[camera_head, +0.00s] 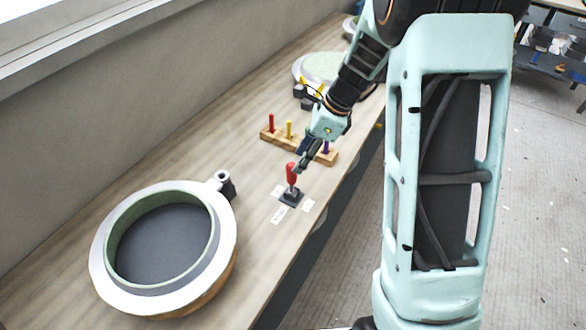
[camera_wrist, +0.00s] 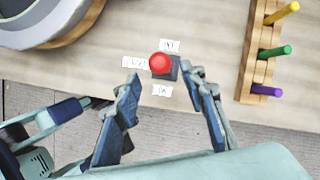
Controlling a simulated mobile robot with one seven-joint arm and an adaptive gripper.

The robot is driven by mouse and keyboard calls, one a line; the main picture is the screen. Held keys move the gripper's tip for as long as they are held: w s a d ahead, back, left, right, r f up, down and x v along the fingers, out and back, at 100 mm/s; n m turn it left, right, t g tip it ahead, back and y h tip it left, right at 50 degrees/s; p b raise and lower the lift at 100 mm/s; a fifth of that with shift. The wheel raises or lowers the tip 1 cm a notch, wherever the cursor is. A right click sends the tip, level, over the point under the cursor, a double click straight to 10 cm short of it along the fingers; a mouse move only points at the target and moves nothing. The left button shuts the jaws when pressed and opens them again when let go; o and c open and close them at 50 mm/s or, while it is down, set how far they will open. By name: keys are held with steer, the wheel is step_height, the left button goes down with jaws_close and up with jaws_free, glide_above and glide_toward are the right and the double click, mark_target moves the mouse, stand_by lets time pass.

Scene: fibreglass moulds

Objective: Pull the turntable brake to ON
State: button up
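The brake is a short lever with a red knob (camera_head: 291,173) on a small dark square base (camera_head: 291,198), on the wooden bench. In the head view it stands near upright. In the wrist view the red knob (camera_wrist: 160,63) is seen from above and hides most of the lever. White labels lie around the base; the lower one (camera_wrist: 162,91) appears to read ON, and the others are hard to read. My gripper (camera_wrist: 161,74) is open, with a finger to either side of the knob and a visible gap to each. In the head view my gripper (camera_head: 301,164) is right beside the knob.
A wooden peg rack (camera_wrist: 255,60) with coloured pegs stands to the right in the wrist view. A round mould on a turntable (camera_head: 100,265) lies at the left in the head view; another (camera_head: 303,66) stands farther back. The bench's front edge is close to the lever.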

mark_target(292, 180)
steer(key=x, duration=0.7)
steer(key=shift+w+f, duration=0.1)
steer(key=shift+f, duration=0.05)
jaws_close()
